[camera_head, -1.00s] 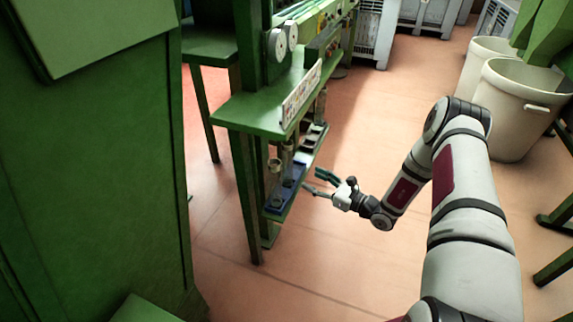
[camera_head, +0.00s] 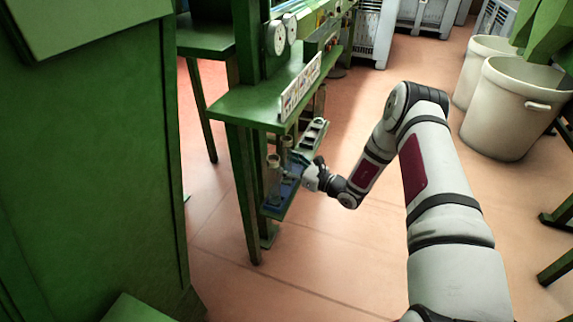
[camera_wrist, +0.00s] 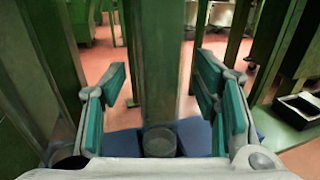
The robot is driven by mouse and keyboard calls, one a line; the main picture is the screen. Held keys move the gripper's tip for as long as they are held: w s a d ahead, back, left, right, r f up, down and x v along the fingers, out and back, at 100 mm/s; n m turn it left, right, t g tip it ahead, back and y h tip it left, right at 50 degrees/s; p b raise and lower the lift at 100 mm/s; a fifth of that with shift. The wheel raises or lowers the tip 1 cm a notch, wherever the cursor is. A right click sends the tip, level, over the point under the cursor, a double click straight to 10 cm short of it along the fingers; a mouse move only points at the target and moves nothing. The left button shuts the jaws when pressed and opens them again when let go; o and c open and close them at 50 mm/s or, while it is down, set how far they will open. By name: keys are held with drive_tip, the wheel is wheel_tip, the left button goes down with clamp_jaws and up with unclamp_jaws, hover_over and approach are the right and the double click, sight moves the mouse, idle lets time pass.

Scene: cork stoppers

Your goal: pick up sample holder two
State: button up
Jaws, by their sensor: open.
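In the head view, two upright clear cylinders, apparently sample holders, stand on a blue base on the low green shelf: a left one (camera_head: 273,172) and a right one (camera_head: 287,148). I cannot tell by any mark which is number two. My gripper (camera_head: 291,172) is at the shelf's front edge, beside these holders, and hides part of the right one. In the wrist view, my gripper (camera_wrist: 162,95) is open, its green pads wide apart. A short grey round holder (camera_wrist: 160,142) is low between the fingers, on the blue base (camera_wrist: 195,137), apparently untouched.
A green upper shelf (camera_head: 240,108) overhangs the holders. A green post (camera_wrist: 158,60) rises behind the holder in the wrist view. A dark tray (camera_wrist: 298,108) lies to the right.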

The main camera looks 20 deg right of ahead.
drive_tip(key=c, duration=1.3)
